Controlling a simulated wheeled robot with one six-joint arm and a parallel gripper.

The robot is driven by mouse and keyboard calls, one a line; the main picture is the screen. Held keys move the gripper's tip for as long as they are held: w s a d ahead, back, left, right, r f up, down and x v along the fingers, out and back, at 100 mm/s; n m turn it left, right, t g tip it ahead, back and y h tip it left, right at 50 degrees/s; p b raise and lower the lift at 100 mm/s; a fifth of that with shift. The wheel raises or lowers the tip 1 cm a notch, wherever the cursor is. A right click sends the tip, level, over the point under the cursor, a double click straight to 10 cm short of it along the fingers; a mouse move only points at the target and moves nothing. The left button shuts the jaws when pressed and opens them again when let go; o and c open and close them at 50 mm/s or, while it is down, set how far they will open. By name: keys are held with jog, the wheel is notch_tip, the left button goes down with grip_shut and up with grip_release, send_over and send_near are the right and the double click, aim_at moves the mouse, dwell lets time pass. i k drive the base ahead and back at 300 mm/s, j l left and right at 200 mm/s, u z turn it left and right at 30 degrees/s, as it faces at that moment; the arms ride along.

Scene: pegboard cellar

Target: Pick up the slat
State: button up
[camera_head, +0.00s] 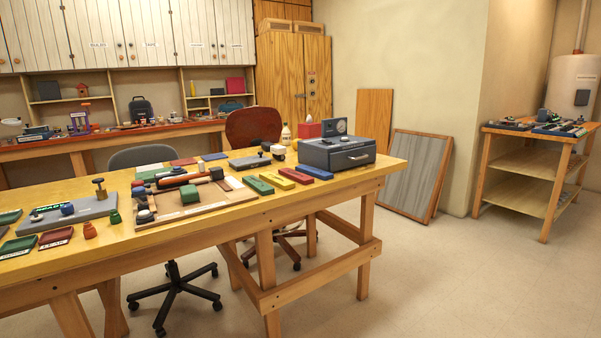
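No single thing is plainly marked as the slat, and I cannot tell which one it is. Four flat bars lie in a row on the near wooden table: a green bar (258,185), a yellow bar (277,182), a red bar (296,176) and a blue bar (315,172). A flat brown wooden board (200,209) lies left of them with tools and blocks on it. My gripper is not in view.
The near table (230,222) holds a grey drawer box (337,153) at its right end. Office chairs stand behind it. Panels (412,178) lean on the back wall. A shelf table (528,165) stands at the right. The floor (450,285) at front right is clear.

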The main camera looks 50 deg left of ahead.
aim_at(303, 178)
jog(key=i+j+u, duration=0.15)
jog(key=i+u, duration=0.55)
jog(key=i, duration=0.2)
jog(key=i+u, duration=0.35)
jog(key=i+j, duration=0.25)
jog(key=j, duration=0.15)
jog(key=i+j, duration=0.5)
jog(key=j, duration=0.25)
jog(key=i+j, duration=0.25)
jog(key=i+j+z, duration=0.15)
jog(key=j, duration=0.4)
jog(key=k, duration=0.05)
